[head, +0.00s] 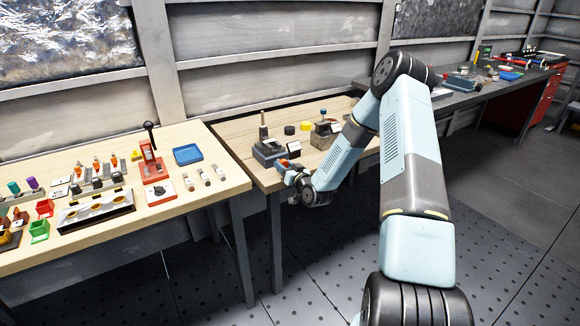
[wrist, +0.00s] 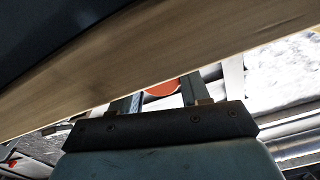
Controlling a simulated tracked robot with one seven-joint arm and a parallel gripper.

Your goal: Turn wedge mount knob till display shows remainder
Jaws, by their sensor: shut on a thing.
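The wedge mount (head: 268,152) is a dark grey block with an upright post, near the front left of the middle bench. My gripper (head: 285,169) reaches it from the front, at the bench edge. In the wrist view, an orange-red round knob (wrist: 161,88) shows between the two fingers of my gripper (wrist: 160,93), and they are shut on it. In the head view the knob is mostly hidden by my gripper. A small pale panel (head: 294,147) stands beside the mount; it may be the display, but I cannot read it.
A wooden bench edge (wrist: 80,85) crosses the wrist view close to my fingers. A second block with a knob (head: 322,135) and a yellow cylinder (head: 305,126) stand further right. The left bench holds a red press (head: 152,165) and a blue tray (head: 188,154).

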